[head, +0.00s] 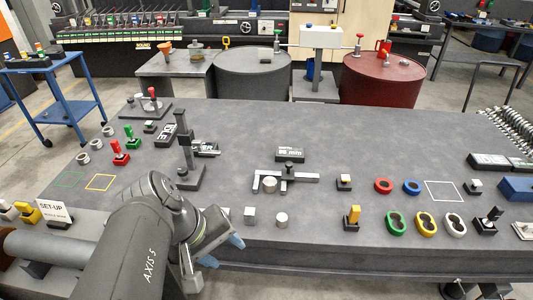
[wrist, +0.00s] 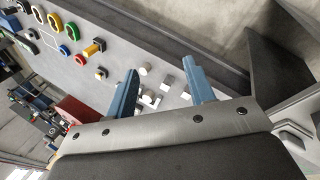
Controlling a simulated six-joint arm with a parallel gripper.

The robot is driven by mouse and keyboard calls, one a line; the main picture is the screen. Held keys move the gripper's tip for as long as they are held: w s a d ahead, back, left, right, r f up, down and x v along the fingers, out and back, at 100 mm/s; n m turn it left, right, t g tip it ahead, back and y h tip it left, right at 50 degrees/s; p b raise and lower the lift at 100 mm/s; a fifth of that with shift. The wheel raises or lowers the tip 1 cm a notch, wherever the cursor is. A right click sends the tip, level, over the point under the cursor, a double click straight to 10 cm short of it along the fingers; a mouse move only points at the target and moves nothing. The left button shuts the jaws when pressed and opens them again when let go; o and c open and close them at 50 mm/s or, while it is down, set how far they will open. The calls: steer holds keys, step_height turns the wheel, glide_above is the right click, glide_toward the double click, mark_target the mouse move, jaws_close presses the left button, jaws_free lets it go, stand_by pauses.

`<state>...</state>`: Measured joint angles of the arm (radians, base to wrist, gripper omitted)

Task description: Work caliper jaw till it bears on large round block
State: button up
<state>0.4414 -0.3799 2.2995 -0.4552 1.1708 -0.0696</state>
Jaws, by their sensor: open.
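The grey caliper (head: 302,178) lies at the middle of the table. A round block (head: 269,184) stands between its left-end jaw and the sliding jaw with a dark knob (head: 289,172). Whether the sliding jaw touches that block is too small to tell. A light cube (head: 250,215) and another round block (head: 282,219) stand nearer the front edge. My gripper (head: 222,252) is open and empty, low and left of the caliper, by the table's front edge. In the wrist view, small light pieces show between and beyond the blue fingers (wrist: 161,66); the caliper is partly hidden.
A black label block (head: 290,155) sits behind the caliper. A tall dark stand (head: 186,150) rises to its left. Coloured rings (head: 426,223) and a yellow-topped block (head: 352,217) are to the right. The table top between stand and caliper is clear.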

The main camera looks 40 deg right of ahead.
mark_target(286, 166)
steer(key=w+d+f+n+g+h, duration=0.2)
steer(key=w+d+n+g+h, duration=0.15)
steer(key=w+d, duration=0.5)
steer(key=w+d+f+n+g+h, duration=0.15)
steer(key=w+d+n+h, duration=0.3)
steer(key=d, duration=0.75)
steer(key=w+d+f+n+t+h, duration=0.1)
steer(key=w+d+f+n+t, duration=0.1)
steer(key=w+f+n, duration=0.2)
steer(key=w+d+f+n+t+h, duration=0.2)
steer(key=w+f+n, duration=0.2)
steer(key=f, duration=0.4)
steer(key=w+d+f+n+t+h, duration=0.2)
steer(key=w+d+f+n, duration=0.1)
steer(key=w+f+n, duration=0.1)
steer(key=shift+w+f, duration=0.85)
steer(key=shift+f, duration=0.2)
steer(key=d, duration=1.7)
steer(key=shift+d, duration=0.15)
steer(key=shift+c, duration=0.2)
